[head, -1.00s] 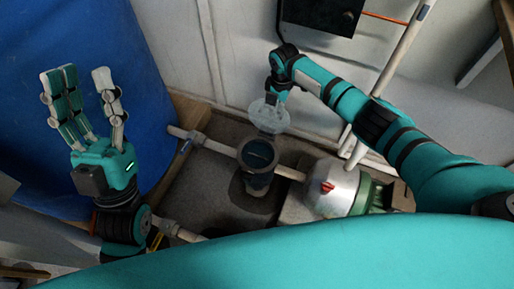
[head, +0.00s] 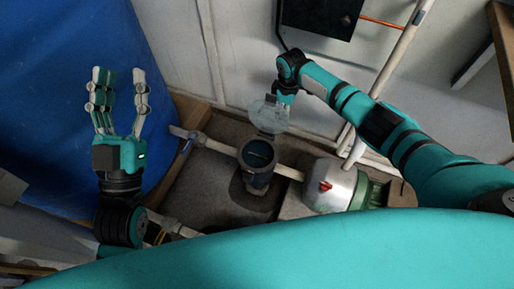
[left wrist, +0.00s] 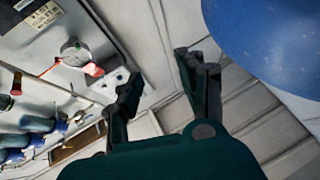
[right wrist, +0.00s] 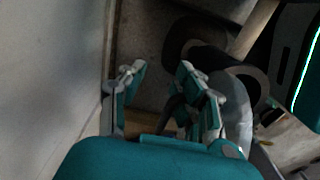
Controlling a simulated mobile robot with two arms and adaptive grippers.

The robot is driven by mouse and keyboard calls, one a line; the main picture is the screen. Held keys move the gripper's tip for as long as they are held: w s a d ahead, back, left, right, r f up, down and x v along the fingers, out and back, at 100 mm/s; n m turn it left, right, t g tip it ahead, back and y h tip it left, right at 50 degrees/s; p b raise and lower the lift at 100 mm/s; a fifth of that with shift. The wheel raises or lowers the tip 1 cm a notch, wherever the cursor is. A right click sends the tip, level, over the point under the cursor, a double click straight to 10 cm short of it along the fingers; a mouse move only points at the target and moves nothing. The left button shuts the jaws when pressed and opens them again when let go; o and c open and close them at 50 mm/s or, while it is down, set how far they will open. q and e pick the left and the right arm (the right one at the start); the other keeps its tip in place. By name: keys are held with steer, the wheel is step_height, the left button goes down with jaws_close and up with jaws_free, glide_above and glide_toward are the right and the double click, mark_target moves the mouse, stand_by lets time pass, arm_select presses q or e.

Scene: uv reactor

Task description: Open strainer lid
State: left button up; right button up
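The strainer (head: 257,163) is a dark grey pot on the pipe line, with its round top uncovered. Its clear round lid (head: 268,116) is tilted up at the far side of the pot; whether it is hinged there I cannot tell. My right gripper (head: 285,97) is just behind the lid at its upper edge. In the right wrist view, the fingers of my right gripper (right wrist: 163,72) are apart, with the clear lid (right wrist: 238,112) beside the right-hand fingers; contact is unclear. My left gripper (head: 119,80) is raised, open and empty at the left, away from the strainer.
A silver and green pump (head: 335,186) with a red part sits right of the strainer. White pipes (head: 215,146) run into the pot. A large blue barrel (head: 60,120) stands at the left. A pale wall (head: 235,60) and a black box (head: 322,15) are behind.

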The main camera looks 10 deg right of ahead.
arm_select(q)
steer(key=s+a+f+g+y+p, duration=0.1)
steer(key=f+g+y+p, duration=0.1)
steer(key=f+g, duration=0.4)
steer(key=s+a+f+g+y+p, duration=0.1)
steer(key=a+f+g+y+p, duration=0.1)
steer(key=f+g, duration=0.5)
steer(key=shift+a+f+n+p, duration=0.3)
steer(key=shift+f+p, duration=0.15)
steer(key=shift+f, duration=2.8)
arm_select(e)
steer(key=s+d, duration=0.3)
steer(key=d, duration=0.2)
steer(key=shift+s+d, duration=0.15)
steer(key=shift+s, duration=0.15)
arm_select(q)
steer(key=shift+s, duration=0.1)
